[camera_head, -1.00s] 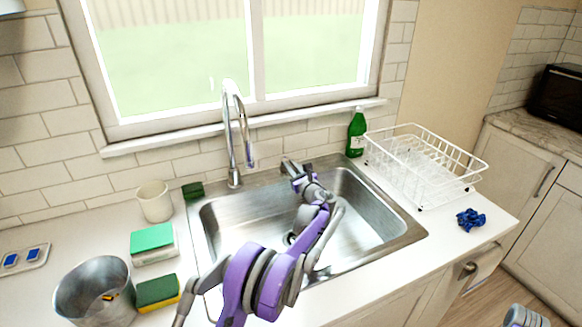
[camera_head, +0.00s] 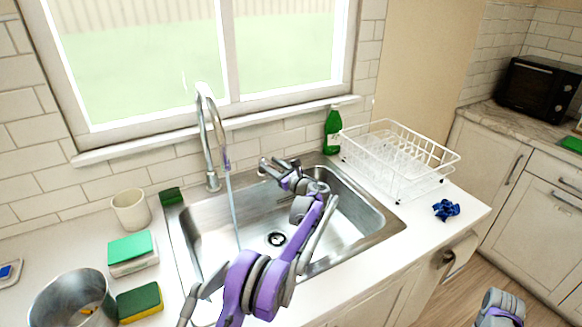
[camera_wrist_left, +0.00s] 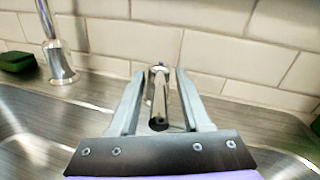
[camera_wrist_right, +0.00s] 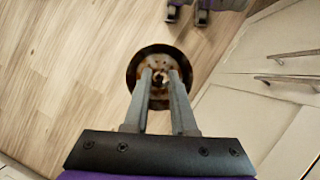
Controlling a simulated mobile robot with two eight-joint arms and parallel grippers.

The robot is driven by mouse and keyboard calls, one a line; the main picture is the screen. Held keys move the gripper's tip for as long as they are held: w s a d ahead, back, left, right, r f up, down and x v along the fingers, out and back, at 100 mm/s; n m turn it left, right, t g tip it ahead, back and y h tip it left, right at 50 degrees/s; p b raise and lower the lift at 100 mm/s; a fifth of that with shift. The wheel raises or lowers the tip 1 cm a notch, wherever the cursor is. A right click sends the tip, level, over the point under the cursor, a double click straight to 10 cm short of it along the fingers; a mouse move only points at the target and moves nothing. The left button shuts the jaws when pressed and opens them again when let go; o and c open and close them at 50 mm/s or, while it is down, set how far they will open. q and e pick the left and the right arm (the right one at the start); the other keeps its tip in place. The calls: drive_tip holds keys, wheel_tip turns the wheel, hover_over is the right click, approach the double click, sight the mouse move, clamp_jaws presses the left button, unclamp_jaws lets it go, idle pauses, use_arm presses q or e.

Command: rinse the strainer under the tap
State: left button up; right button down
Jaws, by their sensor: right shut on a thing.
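The chrome tap (camera_head: 207,140) stands behind the sink (camera_head: 190,235), and a thin stream of water (camera_head: 233,205) falls from its spout into the basin. My left gripper (camera_head: 272,167) is at the tap's lever, to the right of the spout. In the left wrist view my left gripper (camera_wrist_left: 160,78) has its fingers apart, one on each side of the metal lever (camera_wrist_left: 159,100). In the right wrist view my right gripper (camera_wrist_right: 161,75) is shut on the strainer (camera_wrist_right: 140,76), a round dark-rimmed thing with reddish-brown specks, held above the floor. The strainer is out of the head view.
A white dish rack (camera_head: 400,165), a green bottle (camera_head: 332,132) and a blue crumpled cloth (camera_head: 446,209) are right of the sink. A cup (camera_head: 131,209), sponges (camera_head: 139,302) and a metal pot (camera_head: 45,310) are on the left. Cabinets (camera_wrist_right: 270,60) border the wooden floor.

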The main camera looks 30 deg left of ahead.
use_arm(q)
drive_tip(key=b+v, duration=0.1)
drive_tip(key=v, duration=1.1)
use_arm(e)
drive_tip(key=shift+s+f, duration=0.15)
drive_tip(key=shift+f, duration=0.5)
